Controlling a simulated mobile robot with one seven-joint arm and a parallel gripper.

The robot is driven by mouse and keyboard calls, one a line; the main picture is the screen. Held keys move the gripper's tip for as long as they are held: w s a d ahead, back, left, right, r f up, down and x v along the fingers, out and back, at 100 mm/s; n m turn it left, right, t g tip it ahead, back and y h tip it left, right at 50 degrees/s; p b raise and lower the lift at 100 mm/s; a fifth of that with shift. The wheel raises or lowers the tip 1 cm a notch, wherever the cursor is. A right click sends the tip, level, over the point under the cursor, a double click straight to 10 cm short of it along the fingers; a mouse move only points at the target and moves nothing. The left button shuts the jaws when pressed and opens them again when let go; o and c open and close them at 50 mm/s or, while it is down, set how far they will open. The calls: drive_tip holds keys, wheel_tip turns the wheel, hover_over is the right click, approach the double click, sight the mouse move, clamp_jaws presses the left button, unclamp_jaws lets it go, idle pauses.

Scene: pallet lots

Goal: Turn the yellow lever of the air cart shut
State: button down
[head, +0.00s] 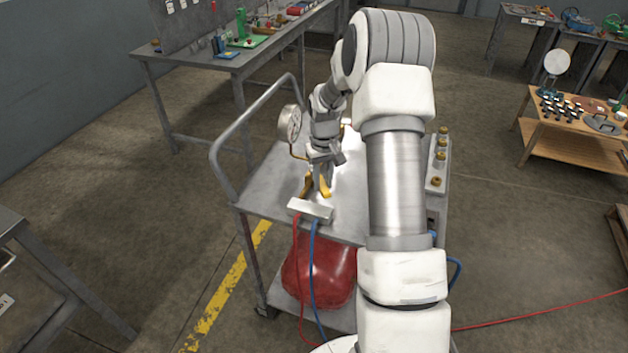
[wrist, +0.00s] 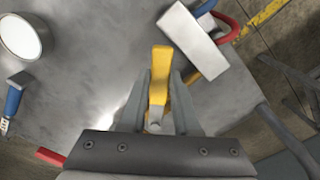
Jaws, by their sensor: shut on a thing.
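The air cart (head: 265,185) is a grey metal trolley below my arm. Its yellow lever (wrist: 160,75) stands between my gripper's fingers in the wrist view, and a round pivot shows at its lower end. In the head view yellow parts (head: 326,187) show on both sides of my fingertips, and the fingers partly hide them. My gripper (wrist: 161,103) is shut on the lever; it also shows low over the cart top in the head view (head: 318,185). A silver block (wrist: 195,40) with a red and a blue hose sits beside the lever.
A round gauge (head: 290,123) stands on the cart behind the gripper, near the bent handle rail (head: 228,130). Brass-topped fittings (head: 439,160) line the right side. A red tank (head: 318,272) sits on the lower shelf. Grey workbenches and a wooden table (head: 575,140) stand apart.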

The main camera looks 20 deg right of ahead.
drive_tip(key=d+n, duration=0.2)
drive_tip(key=shift+d+r+n, duration=0.1)
drive_tip(key=shift+d+n, duration=0.1)
drive_tip(key=shift+n, duration=0.2)
drive_tip(key=d+n, duration=0.1)
drive_tip(key=d+n+p, duration=0.1)
drive_tip(key=shift+w+n, duration=0.35)
drive_tip(key=shift+n, duration=0.05)
drive_tip(key=d+n, duration=0.1)
drive_tip(key=w+d+n, duration=0.1)
drive_tip(key=n, duration=0.1)
drive_tip(key=shift+p, duration=0.35)
drive_tip(key=shift+w+d+n, duration=0.4)
drive_tip(key=shift+w+n, duration=0.1)
drive_tip(key=shift+n, duration=0.3)
drive_tip(key=c, duration=0.6)
unclamp_jaws()
drive_tip(key=shift+c, duration=0.2)
wheel_tip(320, 180, up, 17)
drive_tip(key=p, duration=0.1)
drive_tip(key=shift+r, duration=0.2)
